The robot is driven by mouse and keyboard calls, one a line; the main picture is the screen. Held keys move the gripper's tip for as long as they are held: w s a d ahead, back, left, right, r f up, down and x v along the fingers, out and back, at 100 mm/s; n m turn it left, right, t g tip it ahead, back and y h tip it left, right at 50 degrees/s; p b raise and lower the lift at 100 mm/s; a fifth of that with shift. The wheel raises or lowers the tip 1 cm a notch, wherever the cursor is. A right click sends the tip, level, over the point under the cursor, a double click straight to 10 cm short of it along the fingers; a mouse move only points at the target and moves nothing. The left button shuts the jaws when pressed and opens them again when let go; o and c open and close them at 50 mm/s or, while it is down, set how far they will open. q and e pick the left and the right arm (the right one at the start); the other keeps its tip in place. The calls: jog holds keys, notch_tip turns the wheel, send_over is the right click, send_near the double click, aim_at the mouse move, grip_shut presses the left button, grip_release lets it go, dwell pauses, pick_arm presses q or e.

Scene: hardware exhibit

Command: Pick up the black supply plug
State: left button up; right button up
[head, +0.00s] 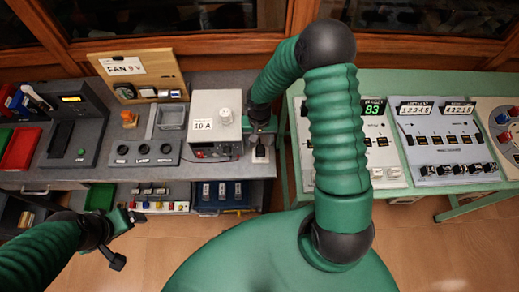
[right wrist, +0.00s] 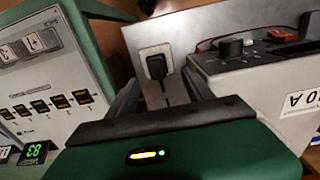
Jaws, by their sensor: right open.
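The black supply plug (right wrist: 156,67) sits against a pale square socket plate (right wrist: 152,50) in the right wrist view, with a dark cord running from it. In the head view the plug (head: 260,152) shows small, just below my right gripper (head: 261,132). My right gripper (right wrist: 163,92) is open, its two dark fingers spread to either side of the plug's line of approach. Nothing is between the fingertips, and the plug lies beyond them. My left gripper (head: 132,217) is at the lower left of the head view, away from the plug; its finger gap is unclear.
A grey power unit (head: 215,135) labelled 10 A stands close beside the plug. Green-framed instrument panels (head: 440,145) stand to the right. A switch box (head: 145,153) and red tray (head: 20,148) are on the left bench. Shelves with small parts lie below.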

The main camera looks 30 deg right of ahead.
aim_at(261, 148)
jog(key=f, duration=0.1)
jog(key=f+p, duration=0.1)
jog(key=s+f, duration=0.1)
jog(key=shift+d+f, duration=0.2)
jog(key=shift+d, duration=0.2)
jog(key=shift+w+a+f, duration=0.15)
jog(key=shift+f, duration=0.4)
jog(key=shift+w+a+f, duration=0.1)
jog(key=shift+a+f, duration=0.05)
jog(key=shift+f, duration=0.4)
jog(key=shift+w+a, duration=0.1)
jog(key=shift+a, duration=0.1)
jog(key=shift+r, duration=0.1)
jog(key=c, duration=0.4)
jog(key=shift+d, duration=0.3)
jog(key=c, duration=0.7)
grip_shut()
pick_arm(q)
jog(key=shift+s+d+r, duration=0.15)
jog(key=shift+s+r, duration=0.2)
jog(key=shift+r, duration=0.4)
pick_arm(e)
jog(key=shift+a, duration=0.1)
